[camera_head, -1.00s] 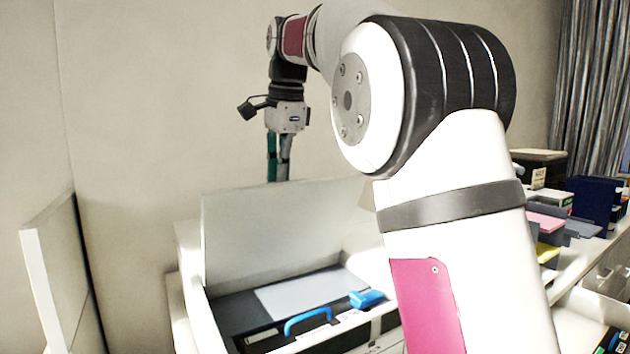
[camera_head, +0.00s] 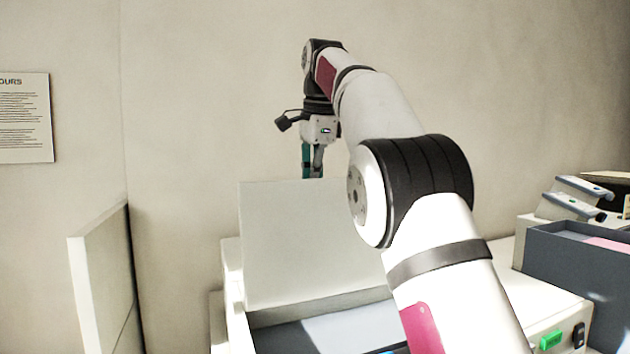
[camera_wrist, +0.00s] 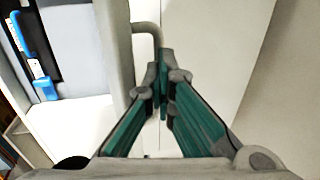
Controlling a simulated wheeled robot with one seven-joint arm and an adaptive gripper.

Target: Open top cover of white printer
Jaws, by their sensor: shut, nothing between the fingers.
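The white printer (camera_head: 236,312) stands low in the middle of the head view. Its top cover (camera_head: 300,235) is raised and stands nearly upright, with the dark interior (camera_head: 285,338) exposed below it. My gripper (camera_head: 313,174) is above the cover's upper edge, pointing down; its fingertips are close to that edge, and I cannot tell if they touch it. In the wrist view the green-sided fingers (camera_wrist: 163,75) meet at the tips and hold nothing. A bent grey bar (camera_wrist: 150,30) shows beside the tips. Blue parts (camera_wrist: 32,45) show inside the printer. My arm hides the printer's right part.
A white upright panel (camera_head: 95,285) stands at the left. At the right are a white housing with a green button (camera_head: 551,340), a dark grey box (camera_head: 565,262) and a device with blue-grey handles (camera_head: 575,200). The wall behind is plain, with a notice (camera_head: 25,118).

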